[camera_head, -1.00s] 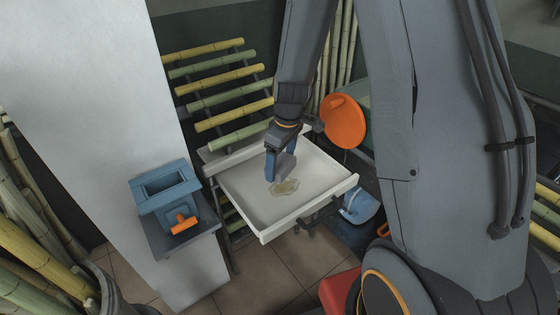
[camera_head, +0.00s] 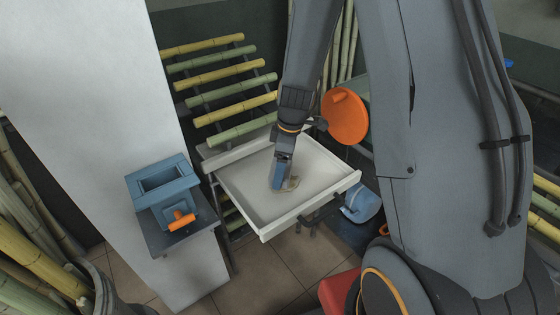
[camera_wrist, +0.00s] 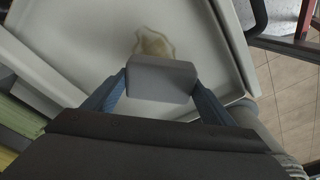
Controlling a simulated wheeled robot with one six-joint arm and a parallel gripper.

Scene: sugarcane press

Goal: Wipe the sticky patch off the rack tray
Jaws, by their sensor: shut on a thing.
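The white rack tray (camera_head: 250,207) is pulled out in front of the bamboo rack, with a low rim around it. A yellowish-brown sticky patch (camera_wrist: 153,42) lies on its floor; in the head view only a small part (camera_head: 293,184) shows past my gripper. My gripper (camera_head: 280,180) points down over the tray, right at the patch. In the wrist view its blue fingers (camera_wrist: 160,85) are shut on a grey block-shaped pad (camera_wrist: 160,76), which covers the near part of the patch. I cannot tell whether the pad touches the tray floor.
A blue box-like holder (camera_head: 165,190) with an orange handle (camera_head: 182,221) stands on a small shelf left of the tray. A round orange lid (camera_head: 345,116) is behind right, and a blue container (camera_head: 361,204) is below the right corner. The tray's left half is clear.

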